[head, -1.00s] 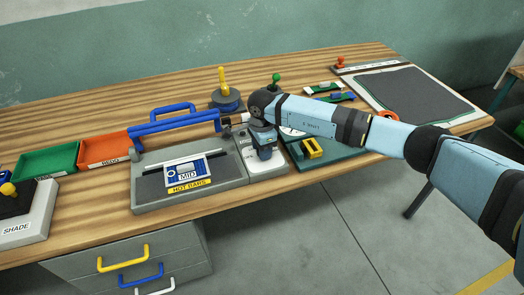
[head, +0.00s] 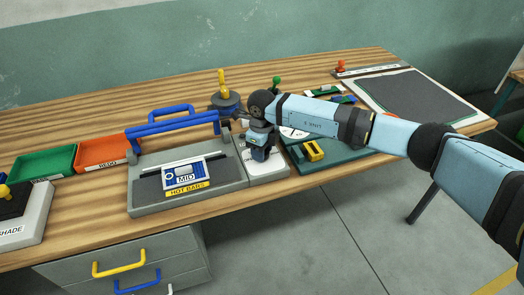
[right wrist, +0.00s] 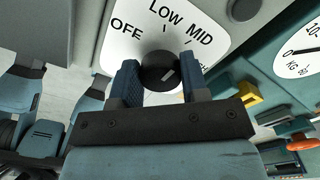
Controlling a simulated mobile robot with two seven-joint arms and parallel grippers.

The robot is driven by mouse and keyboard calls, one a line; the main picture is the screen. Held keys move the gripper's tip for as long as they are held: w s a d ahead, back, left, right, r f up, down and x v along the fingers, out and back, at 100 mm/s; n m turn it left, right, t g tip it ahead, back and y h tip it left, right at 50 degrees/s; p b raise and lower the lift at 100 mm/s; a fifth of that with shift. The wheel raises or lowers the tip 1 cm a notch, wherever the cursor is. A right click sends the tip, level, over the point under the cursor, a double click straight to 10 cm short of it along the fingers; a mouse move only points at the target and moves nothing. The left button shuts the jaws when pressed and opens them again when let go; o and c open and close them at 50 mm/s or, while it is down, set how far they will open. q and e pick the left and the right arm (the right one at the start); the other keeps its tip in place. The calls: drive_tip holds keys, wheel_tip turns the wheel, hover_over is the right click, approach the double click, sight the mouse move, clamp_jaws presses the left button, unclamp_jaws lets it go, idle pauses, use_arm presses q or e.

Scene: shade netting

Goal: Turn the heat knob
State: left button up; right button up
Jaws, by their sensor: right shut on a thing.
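The heat knob (right wrist: 158,70) is a round black knob with a light pointer line, on a white dial plate (right wrist: 124,42) in the right wrist view. The plate reads OFF, LOW and MID, and a further label is mostly hidden by a finger. The pointer line slants up to the right; which mark it meets is unclear. My right gripper (right wrist: 160,78) is shut on the knob, one finger on each side. In the head view my right gripper (head: 258,150) stands over the plate right of the hot bars sealer (head: 140,205) and hides the knob. My left gripper is not in view.
The sealer's blue handle (head: 172,124) stands close left of my gripper. A yellow-topped post (head: 224,100) is behind it, and a green scale (head: 330,160) with a yellow block (head: 313,150) is to the right. Orange (head: 102,152) and green (head: 45,164) trays lie left.

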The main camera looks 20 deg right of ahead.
drive_tip(key=shift+w+m, duration=0.1)
drive_tip(key=shift+m, duration=1.8)
drive_tip(key=o, duration=0.9)
drive_tip(key=shift+o, duration=0.2)
drive_tip(key=shift+r, duration=0.1)
wheel_tip(320, 180, up, 14)
drive_tip(key=shift+b, duration=0.35)
drive_tip(key=shift+f, duration=0.25)
